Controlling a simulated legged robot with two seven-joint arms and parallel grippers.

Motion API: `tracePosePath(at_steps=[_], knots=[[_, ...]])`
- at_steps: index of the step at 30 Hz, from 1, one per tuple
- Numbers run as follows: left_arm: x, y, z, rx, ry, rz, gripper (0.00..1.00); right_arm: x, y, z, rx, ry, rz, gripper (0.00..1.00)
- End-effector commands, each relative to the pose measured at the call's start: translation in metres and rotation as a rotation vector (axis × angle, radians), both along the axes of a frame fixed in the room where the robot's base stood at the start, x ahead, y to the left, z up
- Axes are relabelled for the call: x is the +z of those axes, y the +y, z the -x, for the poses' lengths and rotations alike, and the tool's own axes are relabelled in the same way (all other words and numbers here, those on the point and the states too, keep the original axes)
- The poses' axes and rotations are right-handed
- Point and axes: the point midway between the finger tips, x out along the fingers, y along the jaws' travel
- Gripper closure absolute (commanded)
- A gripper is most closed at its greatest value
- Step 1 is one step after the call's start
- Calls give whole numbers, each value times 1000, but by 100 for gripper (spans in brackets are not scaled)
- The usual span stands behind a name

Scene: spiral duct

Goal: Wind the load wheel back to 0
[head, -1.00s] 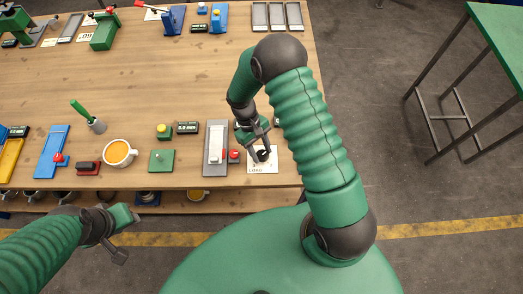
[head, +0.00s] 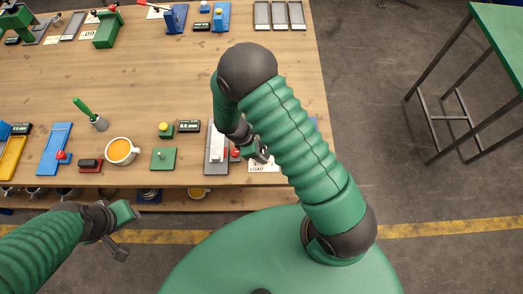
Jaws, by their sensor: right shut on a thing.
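The load wheel sits on a white card marked LOAD (head: 264,168) at the front right of the bench. My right gripper (head: 262,155) is down over the card and shut on the wheel. The jaws and my arm hide nearly all of the wheel, so its reading cannot be made out. My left gripper (head: 122,234) is empty in front of the bench, far from the wheel.
A grey slider unit (head: 215,150) with a red knob (head: 235,153) stands close left of the card. A green plate (head: 163,159), an orange-filled cup (head: 121,151) and a small display (head: 189,126) lie further left. The bench middle is clear.

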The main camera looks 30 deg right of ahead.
Motion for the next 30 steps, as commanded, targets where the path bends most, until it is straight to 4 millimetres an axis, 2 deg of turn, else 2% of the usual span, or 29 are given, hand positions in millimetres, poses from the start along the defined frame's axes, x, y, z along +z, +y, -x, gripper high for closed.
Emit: tracePosePath(at_steps=[14, 30], knots=[[-15, 0, 0, 0, 0, 0, 64, -3, 3, 2, 457, -6, -1, 97], [-71, 0, 0, 0, 0, 0, 64, -6, 2, 5, 929, -7, -2, 97]])
